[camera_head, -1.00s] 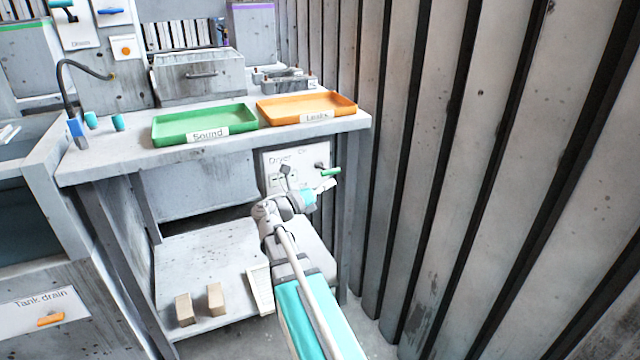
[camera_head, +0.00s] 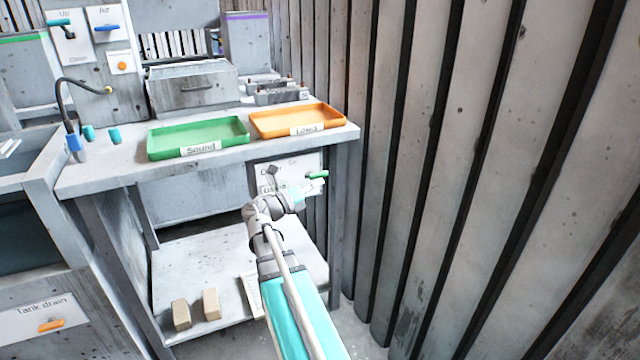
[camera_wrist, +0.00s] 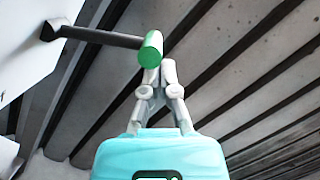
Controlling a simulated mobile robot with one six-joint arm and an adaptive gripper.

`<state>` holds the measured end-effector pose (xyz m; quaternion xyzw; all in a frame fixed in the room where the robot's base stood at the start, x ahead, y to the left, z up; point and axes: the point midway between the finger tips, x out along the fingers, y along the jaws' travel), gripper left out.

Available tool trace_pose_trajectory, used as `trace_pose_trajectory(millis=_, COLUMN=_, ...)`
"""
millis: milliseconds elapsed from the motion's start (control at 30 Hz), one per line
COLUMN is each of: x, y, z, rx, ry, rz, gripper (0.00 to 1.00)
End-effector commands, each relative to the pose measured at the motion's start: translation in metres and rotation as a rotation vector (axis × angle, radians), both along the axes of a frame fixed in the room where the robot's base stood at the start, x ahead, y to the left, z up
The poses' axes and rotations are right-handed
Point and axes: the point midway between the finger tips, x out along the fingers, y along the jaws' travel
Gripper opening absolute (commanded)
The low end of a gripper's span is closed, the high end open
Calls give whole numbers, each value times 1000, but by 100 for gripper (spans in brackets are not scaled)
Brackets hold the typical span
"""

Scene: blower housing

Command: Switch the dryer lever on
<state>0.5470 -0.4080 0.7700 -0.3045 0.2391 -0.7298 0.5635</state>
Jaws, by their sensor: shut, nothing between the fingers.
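The dryer lever has a dark stem and a green end; in the head view its green end (camera_head: 317,174) shows in front of the white Dryer panel (camera_head: 262,178) below the bench top. In the wrist view the green end (camera_wrist: 151,48) sits right at the fingertips, with the stem running left to the panel. My gripper (camera_wrist: 158,72) is shut and empty, its tips close under the green end; I cannot tell whether they touch. In the head view my gripper (camera_head: 314,187) is just below the lever, and my arm hides part of the panel.
A green tray (camera_head: 165,152) and an orange tray (camera_head: 345,124) stand on the bench above. A corrugated wall (camera_head: 430,180) rises close on the right. Wooden blocks (camera_head: 211,304) lie on the lower shelf. A Tank drain lever (camera_head: 51,325) is at lower left.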

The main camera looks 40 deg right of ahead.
Motion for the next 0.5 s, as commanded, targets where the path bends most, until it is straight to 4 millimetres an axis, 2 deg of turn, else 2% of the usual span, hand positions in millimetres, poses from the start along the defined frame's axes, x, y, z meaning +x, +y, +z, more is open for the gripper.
trace_pose_trajectory(millis=500, x=-6, y=0, z=-6, rx=0, ry=-1, rz=-4, gripper=0)
